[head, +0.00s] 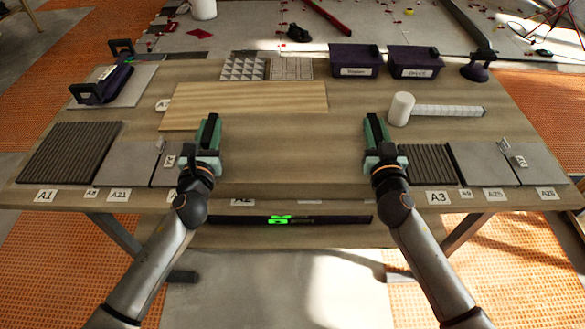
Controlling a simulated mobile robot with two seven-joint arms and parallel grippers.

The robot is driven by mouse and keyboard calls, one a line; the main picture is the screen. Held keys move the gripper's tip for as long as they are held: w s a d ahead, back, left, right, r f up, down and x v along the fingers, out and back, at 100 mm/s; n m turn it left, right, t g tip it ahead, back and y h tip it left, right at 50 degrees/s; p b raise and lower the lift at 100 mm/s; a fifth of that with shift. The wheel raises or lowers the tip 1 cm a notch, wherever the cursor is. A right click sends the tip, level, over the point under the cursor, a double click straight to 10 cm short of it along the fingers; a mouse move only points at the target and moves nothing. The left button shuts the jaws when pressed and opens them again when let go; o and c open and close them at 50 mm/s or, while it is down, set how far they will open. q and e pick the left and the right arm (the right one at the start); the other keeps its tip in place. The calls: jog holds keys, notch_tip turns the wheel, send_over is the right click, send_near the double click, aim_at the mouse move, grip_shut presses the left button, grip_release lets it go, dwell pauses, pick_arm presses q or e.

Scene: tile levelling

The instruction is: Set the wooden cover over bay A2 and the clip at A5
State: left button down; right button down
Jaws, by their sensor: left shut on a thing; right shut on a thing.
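A wooden cover (292,158), close in colour to the table, appears to span between my two grippers at the front middle. My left gripper (208,130) is shut at its left edge, and my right gripper (375,130) is shut at its right edge. The A2 label (243,202) at the table's front edge is partly hidden, and bay A2 itself is not visible. Whether the cover rests or is held just above cannot be told. A small upright clip (160,147) stands by the left tiles, another (503,145) by the right tiles. I cannot read A5.
Ribbed tiles lie at left (70,150) and right (427,162). A dark level bar (340,219) with a green display is at the front.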

pick_arm(q)
jog(key=shift+f+b, duration=0.45)
jog(key=shift+f, duration=0.05)
pick_arm(e)
jog(key=shift+f, duration=0.55)
pick_arm(q)
jog(key=c, duration=1.1)
grip_release()
jog(key=shift+f, duration=0.25)
jog(key=shift+c, duration=0.2)
pick_arm(e)
jog(key=c, duration=1.1)
grip_release()
jog(key=shift+f, duration=0.25)
jog(key=shift+c, duration=0.2)
pick_arm(q)
jog(key=shift+o, duration=0.7)
jog(key=shift+r, duration=0.15)
pick_arm(e)
jog(key=shift+o, duration=0.7)
jog(key=shift+r, duration=0.15)
pick_arm(q)
jog(key=o, duration=0.3)
pick_arm(e)
jog(key=o, duration=0.3)
jog(key=shift+s, duration=0.1)
pick_arm(q)
jog(key=s, duration=1.2)
pick_arm(e)
jog(key=s, duration=1.2)
